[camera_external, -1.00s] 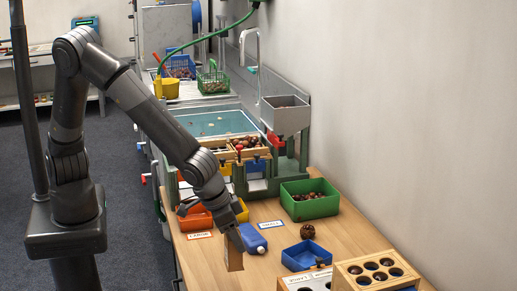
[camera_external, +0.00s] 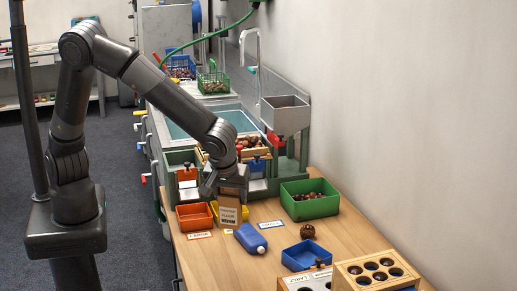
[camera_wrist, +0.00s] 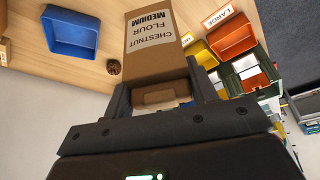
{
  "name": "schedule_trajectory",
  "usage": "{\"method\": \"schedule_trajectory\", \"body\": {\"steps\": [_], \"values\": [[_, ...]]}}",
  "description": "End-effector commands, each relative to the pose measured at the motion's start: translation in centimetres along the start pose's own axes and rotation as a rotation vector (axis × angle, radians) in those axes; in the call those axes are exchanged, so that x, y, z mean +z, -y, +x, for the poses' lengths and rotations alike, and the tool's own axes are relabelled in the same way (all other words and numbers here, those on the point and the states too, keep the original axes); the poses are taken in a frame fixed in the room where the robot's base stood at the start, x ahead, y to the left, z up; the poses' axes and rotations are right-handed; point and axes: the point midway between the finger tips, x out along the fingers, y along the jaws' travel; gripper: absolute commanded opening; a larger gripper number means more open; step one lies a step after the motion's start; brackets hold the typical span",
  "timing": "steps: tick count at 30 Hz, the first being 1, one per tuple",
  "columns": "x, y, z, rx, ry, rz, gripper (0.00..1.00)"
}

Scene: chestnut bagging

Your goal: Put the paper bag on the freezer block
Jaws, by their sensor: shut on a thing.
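The brown paper bag (camera_external: 229,212), labelled chestnut flour medium, hangs upright in my gripper (camera_external: 228,187). In the wrist view the bag (camera_wrist: 150,40) sits between the two fingers of my gripper (camera_wrist: 163,90), which are shut on its top. The freezer block appears to be the blue block with a white cap (camera_external: 249,238), lying on the wooden table just in front and to the right of the bag in the external view. The bag is above the table and apart from the block. I cannot make out the block in the wrist view.
An orange tray (camera_external: 194,217) and a yellow tray (camera_external: 215,205) stand close to the bag. A green crate of chestnuts (camera_external: 310,209), a brown burr (camera_external: 308,231) and a blue tray (camera_external: 306,255) stand to the right. The front left of the table is bare.

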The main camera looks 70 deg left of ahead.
Motion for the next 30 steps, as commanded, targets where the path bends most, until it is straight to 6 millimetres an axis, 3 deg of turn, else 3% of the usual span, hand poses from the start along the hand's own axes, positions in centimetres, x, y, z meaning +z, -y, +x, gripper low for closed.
{"method": "schedule_trajectory", "body": {"steps": [8, 21, 30], "values": [[-2.7, 0.6, 1.4, -0.059, -0.001, -0.14, 0.26], [-8.8, -1.6, 9.8, -0.058, 0.0, -0.139, 0.26], [-9.1, -1.9, 11.8, -0.057, 0.0, -0.133, 0.26]]}}
